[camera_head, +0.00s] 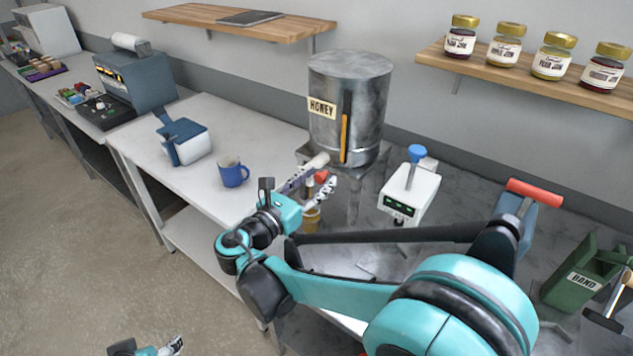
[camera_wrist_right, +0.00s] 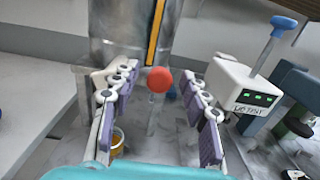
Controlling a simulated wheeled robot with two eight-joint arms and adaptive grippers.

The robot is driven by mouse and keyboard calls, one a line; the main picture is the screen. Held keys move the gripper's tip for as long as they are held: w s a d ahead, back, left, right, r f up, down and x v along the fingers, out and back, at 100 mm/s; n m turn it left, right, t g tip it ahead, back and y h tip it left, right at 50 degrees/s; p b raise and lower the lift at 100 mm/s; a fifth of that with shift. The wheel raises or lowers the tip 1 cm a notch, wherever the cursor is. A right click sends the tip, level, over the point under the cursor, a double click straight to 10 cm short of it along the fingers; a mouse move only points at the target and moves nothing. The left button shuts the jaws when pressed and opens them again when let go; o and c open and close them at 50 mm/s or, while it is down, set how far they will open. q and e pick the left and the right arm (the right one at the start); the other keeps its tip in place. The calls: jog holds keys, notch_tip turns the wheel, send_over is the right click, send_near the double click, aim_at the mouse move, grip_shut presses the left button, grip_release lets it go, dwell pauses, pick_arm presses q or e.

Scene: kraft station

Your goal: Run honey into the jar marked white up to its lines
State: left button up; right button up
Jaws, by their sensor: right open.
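The grey metal honey tank (camera_head: 376,108), labelled HONEY, stands at the back of the dark worktop with an upright amber strip (camera_head: 345,138) on its front. My right gripper (camera_head: 322,177) is open in front of the tank's lower part. In the right wrist view a round red knob (camera_wrist_right: 160,80) shows between its spread fingers (camera_wrist_right: 158,76), with no contact visible. A small jar (camera_head: 312,219) with amber colour stands below the gripper, partly hidden; it also shows in the wrist view (camera_wrist_right: 117,141). I see no white mark or fill lines on it. Only part of my left gripper (camera_head: 172,347) shows.
A white device with green display (camera_head: 408,194) and blue-topped post stands right of the tank. A blue mug (camera_head: 233,174) and a blue-white box (camera_head: 188,147) stand on the white table. A green BAND dispenser (camera_head: 580,275) is at right. Filled jars line the shelf (camera_head: 460,59).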

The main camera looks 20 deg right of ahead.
grip_shut()
jog(key=f+m, duration=0.1)
jog(key=f+m+b, duration=0.1)
jog(key=f+m, duration=0.1)
jog(key=m, duration=0.1)
jog(key=shift+s+d+f+b, duration=0.1)
jog(key=shift+s+d+b, duration=0.1)
jog(key=shift+s+b, duration=0.15)
grip_release()
